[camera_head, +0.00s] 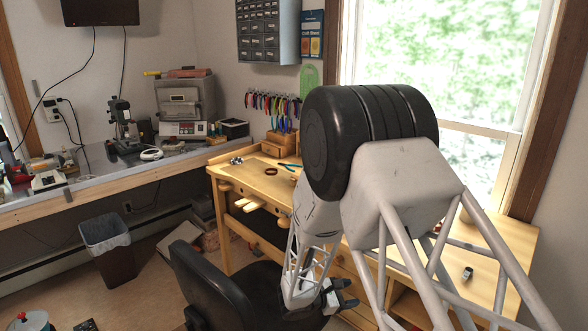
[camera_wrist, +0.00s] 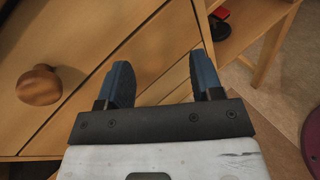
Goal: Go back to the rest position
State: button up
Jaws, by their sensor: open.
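My gripper (camera_head: 343,297) hangs low in the head view, in front of the wooden workbench and beside a black chair. In the wrist view my gripper (camera_wrist: 163,84) shows two dark blue fingers spread apart with nothing between them. Behind the fingers is a wooden drawer front (camera_wrist: 150,45) with a round wooden knob (camera_wrist: 39,85) to the left. My arm's large white and black links cover much of the right half of the head view and hide part of the bench.
The wooden workbench (camera_head: 247,180) carries pliers (camera_head: 289,166), a dark ring (camera_head: 271,171) and a small metal item (camera_head: 468,273). The black chair (camera_head: 207,284) stands just left of my gripper. A waste bin (camera_head: 107,248) stands at the left. Some floor between bin and chair is clear.

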jog(key=s+d+r+m+g+y, duration=0.3)
jog(key=s+r+m, duration=0.2)
jog(key=s+r, duration=0.35)
jog(key=s+d+r+m+g+y, duration=0.25)
jog(key=s+r+m, duration=0.35)
jog(key=r, duration=0.4)
jog(key=s+a+r+m+t+y, duration=0.1)
jog(key=s+a+r+m+y, duration=0.1)
jog(key=s+r, duration=0.4)
jog(key=s+a+r+m+t+y, duration=0.1)
jog(key=s+r+m+y, duration=0.4)
jog(key=s, duration=1.1)
notch_tip(320, 180, up, 2)
jog(key=shift+a+r+m+t+y, duration=0.1)
jog(key=shift+a+m+t+y, duration=0.4)
jog(key=shift+y, duration=0.75)
jog(key=shift+d, duration=0.1)
